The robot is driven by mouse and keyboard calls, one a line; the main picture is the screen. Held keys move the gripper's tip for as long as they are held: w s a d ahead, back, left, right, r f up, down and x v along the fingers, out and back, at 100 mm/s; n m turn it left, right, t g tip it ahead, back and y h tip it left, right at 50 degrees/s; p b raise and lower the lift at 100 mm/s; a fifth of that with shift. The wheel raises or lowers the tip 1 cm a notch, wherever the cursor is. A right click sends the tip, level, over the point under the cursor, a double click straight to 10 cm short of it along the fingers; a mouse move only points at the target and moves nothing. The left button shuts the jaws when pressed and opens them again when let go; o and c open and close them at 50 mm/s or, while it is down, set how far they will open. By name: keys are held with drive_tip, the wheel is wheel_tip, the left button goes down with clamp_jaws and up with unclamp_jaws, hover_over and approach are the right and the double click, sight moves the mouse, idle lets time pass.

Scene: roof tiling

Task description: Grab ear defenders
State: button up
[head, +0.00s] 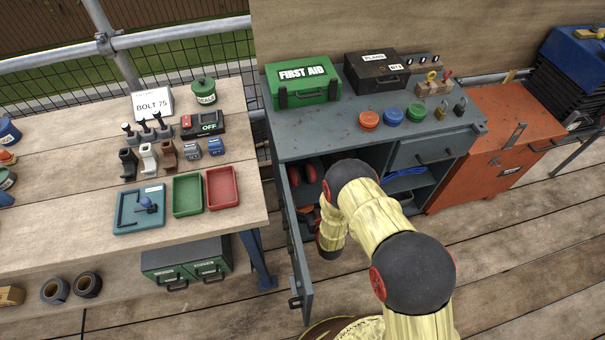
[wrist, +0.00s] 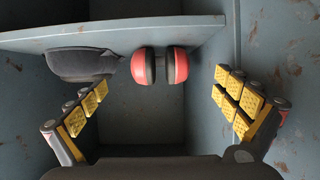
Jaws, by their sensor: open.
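The red ear defenders (wrist: 158,66) are ahead of my gripper in the wrist view, near the top of the picture, with two red cups and dark grey cushions side by side. In the head view their red cups (head: 307,173) show inside the open grey cabinet, partly hidden by my arm. My gripper (wrist: 162,108) is open and empty, with its yellow padded fingers spread wide to either side. The ear defenders lie beyond the fingertips, between the two fingers' lines, and are not touched. In the head view my gripper is mostly hidden by my arm and the cabinet.
The grey cabinet (head: 330,141) has its door (head: 297,250) swung open on the left. A dark object (wrist: 82,64) lies left of the ear defenders. A shelf edge (wrist: 110,34) and the side wall (wrist: 285,75) are close by. An orange chest (head: 490,150) stands at the right.

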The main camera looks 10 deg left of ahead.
drive_tip(key=w+a+b, duration=0.1)
drive_tip(key=w, duration=0.2)
drive_tip(key=w+a+b, duration=0.1)
drive_tip(key=w, duration=0.1)
drive_tip(key=w+a+b, duration=0.1)
drive_tip(key=w+a, duration=0.1)
drive_tip(key=w, duration=0.1)
drive_tip(key=shift+w+a, duration=0.1)
drive_tip(key=shift+w, duration=0.25)
drive_tip(key=b+x, duration=0.2)
drive_tip(key=x, duration=0.3)
drive_tip(key=shift+s+f, duration=0.1)
drive_tip(key=shift+c, duration=0.8)
drive_tip(key=c, duration=0.7)
drive_tip(key=shift+r, duration=0.25)
drive_tip(key=shift+c, duration=0.6)
